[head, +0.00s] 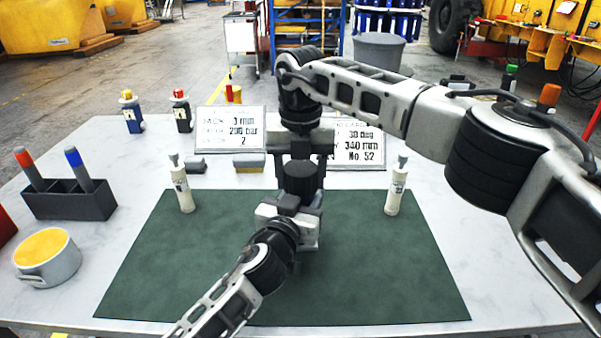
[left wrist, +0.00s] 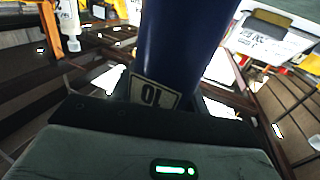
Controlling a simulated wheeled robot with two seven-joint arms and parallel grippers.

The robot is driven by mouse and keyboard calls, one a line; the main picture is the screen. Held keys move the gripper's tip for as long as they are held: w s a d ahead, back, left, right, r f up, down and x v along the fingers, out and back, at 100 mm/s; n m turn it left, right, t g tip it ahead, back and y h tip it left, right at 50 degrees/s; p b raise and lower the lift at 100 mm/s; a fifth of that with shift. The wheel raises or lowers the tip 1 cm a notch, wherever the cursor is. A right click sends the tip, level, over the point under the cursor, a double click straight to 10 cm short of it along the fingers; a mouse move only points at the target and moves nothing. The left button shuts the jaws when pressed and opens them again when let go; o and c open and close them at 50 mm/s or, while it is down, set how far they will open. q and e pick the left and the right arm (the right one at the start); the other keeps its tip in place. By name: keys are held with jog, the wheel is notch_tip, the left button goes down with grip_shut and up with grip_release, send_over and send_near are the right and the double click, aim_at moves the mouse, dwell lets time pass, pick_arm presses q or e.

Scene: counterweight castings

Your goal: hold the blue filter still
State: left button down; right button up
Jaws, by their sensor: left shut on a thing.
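The blue filter (left wrist: 180,45) fills the middle of the left wrist view, dark blue and round, with a pale label. My left gripper (head: 296,205), low over the middle of the green mat (head: 190,275), is shut on it; the fingertips are mostly hidden. In the head view a dark round body (head: 301,180) stands between my two grippers; its blue colour does not show there. My right gripper (head: 301,158) points down from above, its fingers apart at the top of that body. Whether they touch it I cannot tell.
Two white bottles (head: 182,188) (head: 396,190) stand at the mat's back corners. Two sign plates (head: 230,128) (head: 360,142) stand behind. At left are a dark holder (head: 70,202) with red and blue markers and a pot (head: 48,262). The mat's front right is clear.

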pick_arm(q)
jog(key=shift+f, duration=0.15)
pick_arm(e)
jog(key=n, duration=0.6)
jog(key=shift+n, duration=0.4)
jog(key=o, duration=1.1)
jog(key=shift+r, duration=0.1)
